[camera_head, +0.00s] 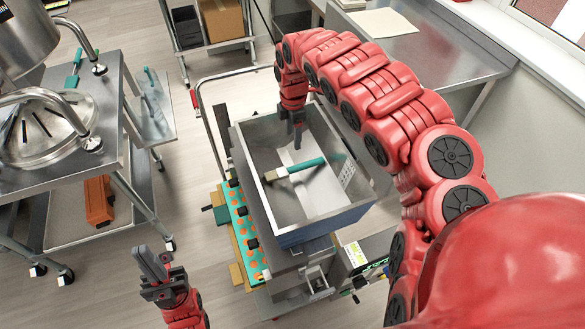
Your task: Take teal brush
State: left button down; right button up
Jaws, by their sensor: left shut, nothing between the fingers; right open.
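The teal brush (308,164) lies inside the grey metal hopper (264,198), its teal handle pointing right and its pale head toward the left wall. My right gripper (297,140) points down into the hopper, open, just behind the brush in the picture. It appears apart from the handle, and nothing shows between its fingers. My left gripper (150,262) is shut and empty, out at the lower left beside the machine.
Hopper walls surround the brush. A teal strip with orange dots (241,228) runs along the machine's left side. A steel table (110,140) with a round lid stands at left, an orange toolbox (98,200) on its lower shelf. Open floor lies between table and machine.

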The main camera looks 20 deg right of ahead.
jog(key=p, duration=0.2)
send_over(293, 167)
notch_tip(293, 167, down, 9)
jog(key=shift+w+f, duration=0.15)
jog(key=shift+f, duration=0.05)
jog(key=shift+f+p, duration=0.65)
jog(key=shift+p, duration=0.2)
jog(key=shift+s+f+p, duration=0.25)
jog(key=shift+f+p, duration=0.3)
jog(key=shift+f, duration=0.3)
jog(key=shift+a+f+b, duration=0.15)
jog(key=shift+f+b, duration=0.2)
jog(key=shift+f, duration=0.85)
grip_shut()
